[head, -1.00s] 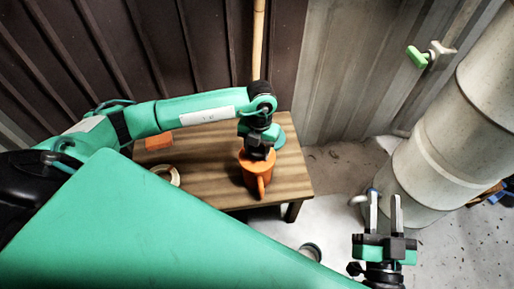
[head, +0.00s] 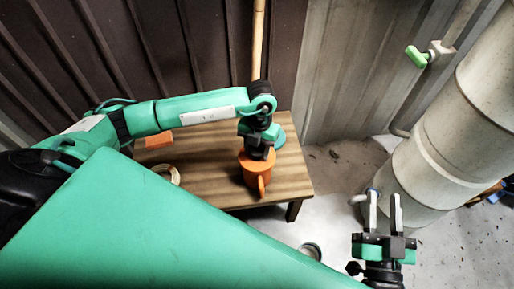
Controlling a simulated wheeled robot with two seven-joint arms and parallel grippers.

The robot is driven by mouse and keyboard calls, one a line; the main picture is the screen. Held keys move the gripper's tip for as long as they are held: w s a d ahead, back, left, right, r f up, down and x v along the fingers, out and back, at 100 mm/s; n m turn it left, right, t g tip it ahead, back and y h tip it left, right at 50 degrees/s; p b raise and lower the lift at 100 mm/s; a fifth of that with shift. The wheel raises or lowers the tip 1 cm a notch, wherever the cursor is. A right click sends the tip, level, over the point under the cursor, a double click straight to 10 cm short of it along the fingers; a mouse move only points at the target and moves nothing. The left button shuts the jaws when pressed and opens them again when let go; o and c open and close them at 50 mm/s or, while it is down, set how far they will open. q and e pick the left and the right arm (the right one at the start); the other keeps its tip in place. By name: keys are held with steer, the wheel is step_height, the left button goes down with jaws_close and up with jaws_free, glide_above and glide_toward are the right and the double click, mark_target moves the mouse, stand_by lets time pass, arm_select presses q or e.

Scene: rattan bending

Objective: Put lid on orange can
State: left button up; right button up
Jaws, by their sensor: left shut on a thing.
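The orange can (head: 261,184) stands on the wooden table, with its handle or spout toward the table's front edge. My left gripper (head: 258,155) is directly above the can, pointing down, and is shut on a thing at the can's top. That thing seems to be the orange lid (head: 248,160), mostly hidden by the gripper; I cannot tell lid and can rim apart clearly. My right gripper (head: 384,215) is open and empty, fingers up, off to the right of the table.
A bamboo pole (head: 258,40) stands behind the table. Large pale pipes (head: 440,140) stand at the right.

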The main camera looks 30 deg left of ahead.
arm_select(q)
steer(key=shift+f+b, duration=0.5)
steer(key=shift+f, duration=0.3)
stand_by(0.5)
steer(key=o, duration=1.6)
